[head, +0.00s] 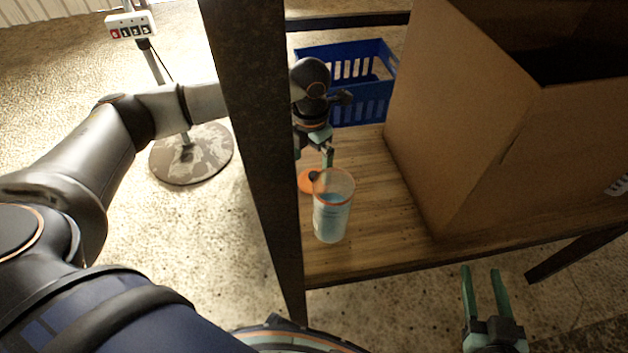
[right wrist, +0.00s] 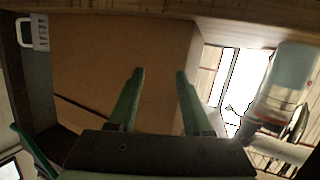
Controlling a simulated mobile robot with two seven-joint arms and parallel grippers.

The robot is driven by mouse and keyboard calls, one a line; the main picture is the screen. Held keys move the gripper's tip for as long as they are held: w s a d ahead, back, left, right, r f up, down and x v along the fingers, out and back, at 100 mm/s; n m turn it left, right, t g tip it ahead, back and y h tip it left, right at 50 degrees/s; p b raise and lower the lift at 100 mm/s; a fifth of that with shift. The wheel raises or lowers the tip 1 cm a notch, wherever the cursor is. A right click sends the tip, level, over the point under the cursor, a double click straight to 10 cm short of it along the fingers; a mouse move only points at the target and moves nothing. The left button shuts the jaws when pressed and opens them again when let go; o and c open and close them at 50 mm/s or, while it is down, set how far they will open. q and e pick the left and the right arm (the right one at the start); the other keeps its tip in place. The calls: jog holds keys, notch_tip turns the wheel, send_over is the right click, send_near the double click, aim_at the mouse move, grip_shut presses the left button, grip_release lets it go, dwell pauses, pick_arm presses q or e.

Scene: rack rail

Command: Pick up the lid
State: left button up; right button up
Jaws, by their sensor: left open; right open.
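The orange lid (head: 305,182) lies on the wooden shelf (head: 375,220), partly hidden behind a translucent cup with an orange rim (head: 332,208). It has a dark knob-like spot near its right side. My left gripper (head: 322,158) is open and reaches behind the rack post, its fingers pointing down just above and behind the lid. I cannot tell whether a finger touches the lid. My right gripper (head: 482,270) is open and empty in front of the shelf's front edge, away from the lid. Its green fingers also show in the right wrist view (right wrist: 160,78), facing the cardboard box.
A dark metal rack post (head: 252,130) stands left of the cup, with my left arm passing behind it. A large open cardboard box (head: 470,110) fills the right of the shelf. A blue crate (head: 350,105) stands behind. A button stand (head: 130,26) is at far left.

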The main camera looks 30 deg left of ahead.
aim_at(314, 175)
pick_arm(q)
jog(key=f, duration=0.1)
jog(key=f+b, duration=0.1)
jog(key=f, duration=0.2)
jog(key=shift+w+d+f, duration=0.1)
jog(key=shift+w+f, duration=0.3)
jog(key=shift+f, duration=0.35)
pick_arm(e)
notch_tip(314, 175, up, 8)
jog(key=w+n+t+y, duration=0.1)
jog(key=t, duration=0.2)
jog(key=shift+w+a, duration=0.15)
pick_arm(q)
jog(key=shift+c, duration=0.4)
pick_arm(e)
jog(key=shift+r, duration=0.1)
pick_arm(q)
jog(key=c, duration=0.9)
